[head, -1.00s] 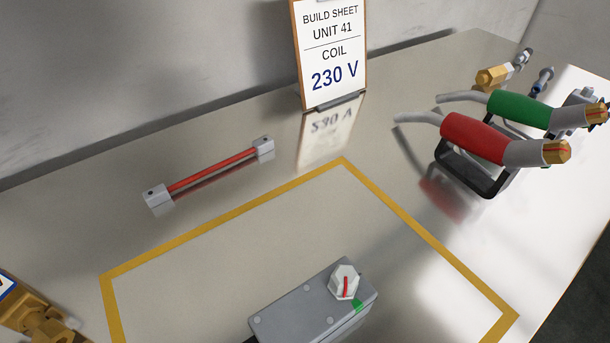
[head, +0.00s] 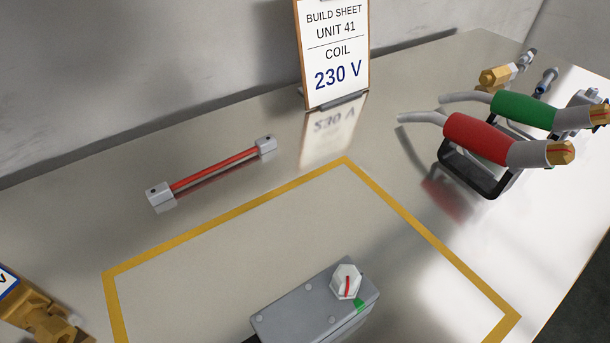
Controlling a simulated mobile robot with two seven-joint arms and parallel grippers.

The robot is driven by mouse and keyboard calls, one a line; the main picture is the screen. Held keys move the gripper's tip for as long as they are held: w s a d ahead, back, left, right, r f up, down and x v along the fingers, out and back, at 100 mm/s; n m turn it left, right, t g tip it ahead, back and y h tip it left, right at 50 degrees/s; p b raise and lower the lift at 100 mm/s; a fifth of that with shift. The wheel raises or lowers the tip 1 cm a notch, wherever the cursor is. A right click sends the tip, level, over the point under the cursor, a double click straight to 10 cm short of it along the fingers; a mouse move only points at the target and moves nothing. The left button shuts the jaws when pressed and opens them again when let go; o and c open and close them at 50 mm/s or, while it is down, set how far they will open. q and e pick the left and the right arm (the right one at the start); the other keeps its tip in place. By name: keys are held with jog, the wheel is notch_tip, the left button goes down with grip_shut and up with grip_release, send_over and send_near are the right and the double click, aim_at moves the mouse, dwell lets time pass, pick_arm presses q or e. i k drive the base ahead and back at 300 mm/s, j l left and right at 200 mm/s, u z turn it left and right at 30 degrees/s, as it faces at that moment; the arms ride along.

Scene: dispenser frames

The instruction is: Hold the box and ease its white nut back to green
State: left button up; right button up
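The grey box (head: 300,317) lies at the bottom middle of the head view, inside the yellow outline, and its lower part is cut off by the frame edge. The white hexagonal nut (head: 346,281) sits on top near its right end. A red line runs across the nut. A green mark (head: 360,304) is on the box edge just below the nut, and the red line does not clearly point at it. Neither of my grippers is in view, so I cannot see whether anything holds the box.
A build sheet (head: 333,50) reading coil 230 V stands at the back. A rod with red middle (head: 212,172) lies left. Red (head: 475,139) and green (head: 523,110) sleeved tools rest on a black stand at right. Brass parts (head: 40,318) are at lower left. The outlined area (head: 230,265) is otherwise clear.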

aim_at(346, 280)
jog(key=j+z, duration=0.35)
jog(key=k+j+z, duration=0.1)
jog(key=z, duration=0.25)
